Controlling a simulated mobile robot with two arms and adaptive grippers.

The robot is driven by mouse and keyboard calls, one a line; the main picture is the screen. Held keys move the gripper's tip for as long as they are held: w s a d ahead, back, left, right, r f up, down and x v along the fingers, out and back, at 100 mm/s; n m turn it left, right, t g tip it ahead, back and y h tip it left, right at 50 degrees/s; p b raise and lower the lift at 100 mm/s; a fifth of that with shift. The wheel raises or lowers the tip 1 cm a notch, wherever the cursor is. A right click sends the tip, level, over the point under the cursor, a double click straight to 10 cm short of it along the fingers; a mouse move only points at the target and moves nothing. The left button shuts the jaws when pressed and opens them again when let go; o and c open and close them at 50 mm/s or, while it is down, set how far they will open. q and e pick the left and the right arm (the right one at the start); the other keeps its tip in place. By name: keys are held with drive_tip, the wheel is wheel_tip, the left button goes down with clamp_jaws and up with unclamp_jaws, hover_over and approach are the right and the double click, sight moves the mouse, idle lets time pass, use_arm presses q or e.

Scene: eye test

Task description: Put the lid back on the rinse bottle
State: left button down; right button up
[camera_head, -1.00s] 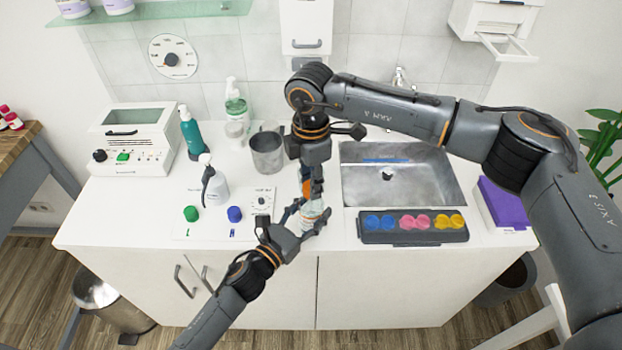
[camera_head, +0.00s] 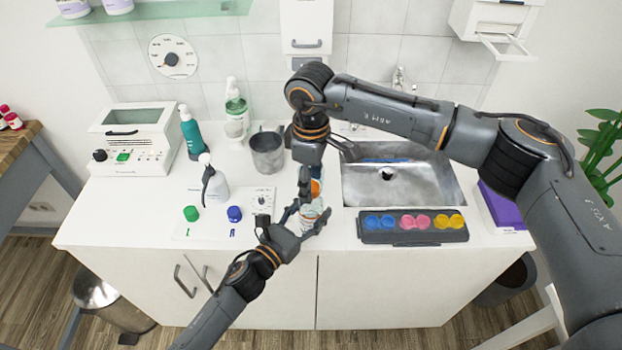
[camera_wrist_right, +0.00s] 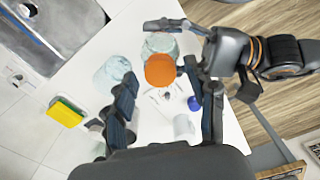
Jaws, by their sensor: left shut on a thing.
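The rinse bottle (camera_head: 309,217) is pale and clear and stands at the counter's front edge. My left gripper (camera_head: 308,222) is shut around it. The orange lid (camera_head: 316,188) is at the bottle's top; it also shows in the right wrist view (camera_wrist_right: 160,70), overlapping the bottle (camera_wrist_right: 162,44). I cannot tell whether it is fully seated or straight. My right gripper (camera_wrist_right: 167,103) is open above, its fingers wide apart on either side of the lid, with gaps to it. In the head view its arm hides part of the counter behind.
The sink (camera_head: 400,190) and a tray of coloured pots (camera_head: 413,238) lie to the right. A pale round thing (camera_wrist_right: 112,75) shows in the wrist view.

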drive_tip(key=shift+r, duration=2.25)
drive_tip(key=shift+c, duration=0.4)
